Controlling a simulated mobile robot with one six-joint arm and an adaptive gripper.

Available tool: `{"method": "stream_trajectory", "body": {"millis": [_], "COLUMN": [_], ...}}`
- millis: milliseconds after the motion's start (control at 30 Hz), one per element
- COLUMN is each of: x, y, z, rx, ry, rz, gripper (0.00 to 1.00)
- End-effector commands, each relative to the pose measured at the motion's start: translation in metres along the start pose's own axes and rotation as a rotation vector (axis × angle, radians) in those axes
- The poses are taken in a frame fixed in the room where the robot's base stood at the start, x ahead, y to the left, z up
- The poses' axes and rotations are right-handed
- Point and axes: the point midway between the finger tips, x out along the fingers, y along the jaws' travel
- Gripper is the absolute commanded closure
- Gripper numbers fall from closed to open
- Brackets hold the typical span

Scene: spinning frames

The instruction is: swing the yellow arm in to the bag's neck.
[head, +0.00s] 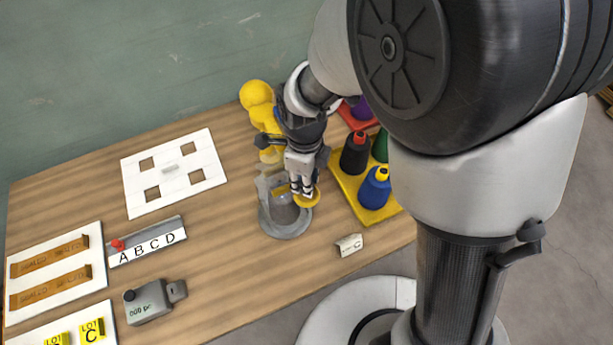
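A grey, partly see-through bag (284,211) stands on a round grey base (287,232) near the table's middle. Yellow shows at its upper part, and a flat yellow piece (308,201) sticks out at its right, at my fingertips; I take this to be the yellow arm. My gripper (301,188) points down at the bag's upper right, its fingertips at or just above the yellow piece. The fingers look close together, but I cannot tell whether they touch or grip it. My gripper hides part of the bag's neck.
A yellow rounded figure (257,97) stands behind my gripper. A yellow tray (349,187) with coloured spools is close on the right. A small "C" tag (349,245) lies in front. A white board with square holes (173,171), a lettered rack (148,241) and a grey device (149,302) are left.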

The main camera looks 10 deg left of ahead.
Motion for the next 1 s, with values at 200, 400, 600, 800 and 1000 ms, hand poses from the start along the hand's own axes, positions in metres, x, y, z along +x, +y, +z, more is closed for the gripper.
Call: {"method": "stream_trajectory", "body": {"millis": [200,400,600,800,1000], "x": [0.000,0.000,0.000,-0.009,-0.045], "y": [0.002,0.001,0.001,0.000,0.000], "z": [0.002,0.001,0.001,0.002,0.002], "rx": [0.001,0.001,0.000,0.000,0.000], "ry": [-0.003,-0.002,-0.002,-0.004,-0.006], "rz": [0.003,0.002,0.001,-0.001,-0.004], "gripper": [0.68,0.56,0.56,0.56,0.56]}}
